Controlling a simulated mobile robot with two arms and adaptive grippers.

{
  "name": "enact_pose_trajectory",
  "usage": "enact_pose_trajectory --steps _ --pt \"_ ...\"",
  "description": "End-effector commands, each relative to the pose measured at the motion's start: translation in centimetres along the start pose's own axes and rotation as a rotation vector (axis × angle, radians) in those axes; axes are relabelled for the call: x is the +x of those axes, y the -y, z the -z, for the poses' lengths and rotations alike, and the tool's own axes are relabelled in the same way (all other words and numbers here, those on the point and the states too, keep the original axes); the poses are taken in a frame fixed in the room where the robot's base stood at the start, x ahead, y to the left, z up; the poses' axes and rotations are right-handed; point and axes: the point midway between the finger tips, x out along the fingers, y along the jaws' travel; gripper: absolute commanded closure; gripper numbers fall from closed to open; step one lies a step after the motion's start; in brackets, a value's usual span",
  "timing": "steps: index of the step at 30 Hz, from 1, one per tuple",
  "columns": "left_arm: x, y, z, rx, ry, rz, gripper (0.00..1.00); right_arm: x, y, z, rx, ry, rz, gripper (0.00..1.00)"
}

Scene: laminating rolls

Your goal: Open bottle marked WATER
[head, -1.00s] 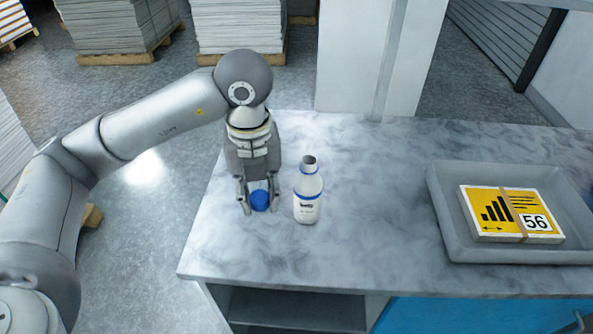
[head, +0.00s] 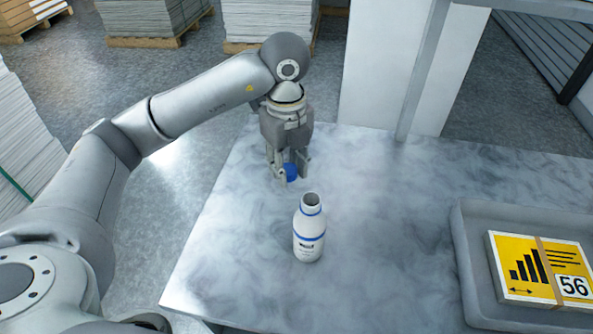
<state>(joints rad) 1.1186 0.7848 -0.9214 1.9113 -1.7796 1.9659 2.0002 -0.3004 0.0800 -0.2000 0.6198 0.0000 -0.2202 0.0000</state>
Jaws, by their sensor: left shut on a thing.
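A white bottle (head: 308,236) with a blue band stands upright on the marbled counter (head: 400,220). Its neck is open at the top, with no cap on it. The label's dark print is too small to read. My left gripper (head: 289,174) is behind the bottle and a little to its left, apart from it. It is shut on a blue cap (head: 291,171), held between its fingertips near the counter's far left part. Whether the cap touches the counter I cannot tell. My right gripper is not in view.
A grey tray (head: 466,262) on the right of the counter holds a yellow and white box (head: 540,268) marked 56. A pale post (head: 388,70) rises behind the counter. The counter between bottle and tray is clear. Stacked sheets on pallets stand on the floor behind.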

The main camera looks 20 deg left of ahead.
Motion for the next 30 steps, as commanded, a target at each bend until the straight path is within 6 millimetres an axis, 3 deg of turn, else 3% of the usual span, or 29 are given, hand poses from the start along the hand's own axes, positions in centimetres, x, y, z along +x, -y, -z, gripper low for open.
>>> enact_pose_trajectory --steps 6,13,23,30 --pt "1.7 2.7 -3.4 -0.002 -0.001 -0.003 0.98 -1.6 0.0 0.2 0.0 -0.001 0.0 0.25" --pt "5.8 4.7 -6.0 0.0 -0.001 -0.003 0.98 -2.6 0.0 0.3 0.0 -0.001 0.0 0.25" --pt "7.7 5.6 -7.1 0.002 0.0 -0.001 0.98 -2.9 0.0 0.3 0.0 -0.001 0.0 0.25" --pt "10.8 5.7 -7.2 0.003 -0.001 -0.001 0.98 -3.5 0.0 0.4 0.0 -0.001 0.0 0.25"
